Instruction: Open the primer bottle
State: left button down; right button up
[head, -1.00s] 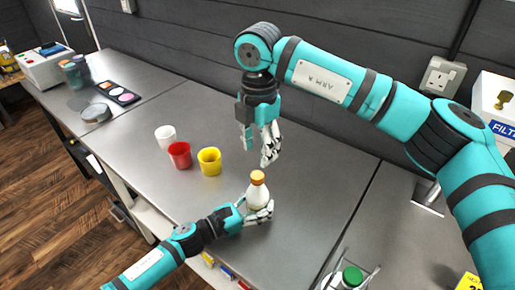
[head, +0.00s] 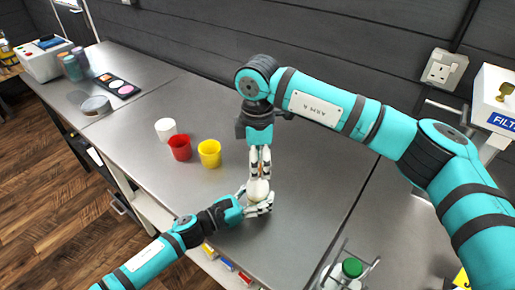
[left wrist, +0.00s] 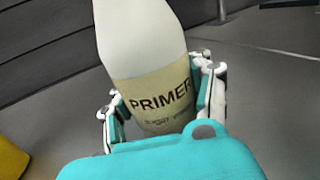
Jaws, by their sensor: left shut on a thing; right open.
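The white primer bottle (head: 258,189) stands upright on the metal bench, and its label reads PRIMER in the left wrist view (left wrist: 155,95). My left gripper (head: 262,203) is shut on the bottle's body, with a finger on either side of it in the left wrist view (left wrist: 162,108). My right gripper (head: 260,172) points straight down over the bottle's top, its fingers open at the height of the cap. The orange cap is mostly hidden behind those fingers; I cannot tell whether they touch it. The left wrist view cuts the bottle off below its cap.
White (head: 166,129), red (head: 180,147) and yellow (head: 209,153) cups stand left of the bottle. A rack with a green-capped bottle (head: 352,267) is at the front right. The bench (head: 310,165) right of the bottle is clear.

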jog(key=shift+f, duration=0.5)
jog(key=shift+c, duration=0.2)
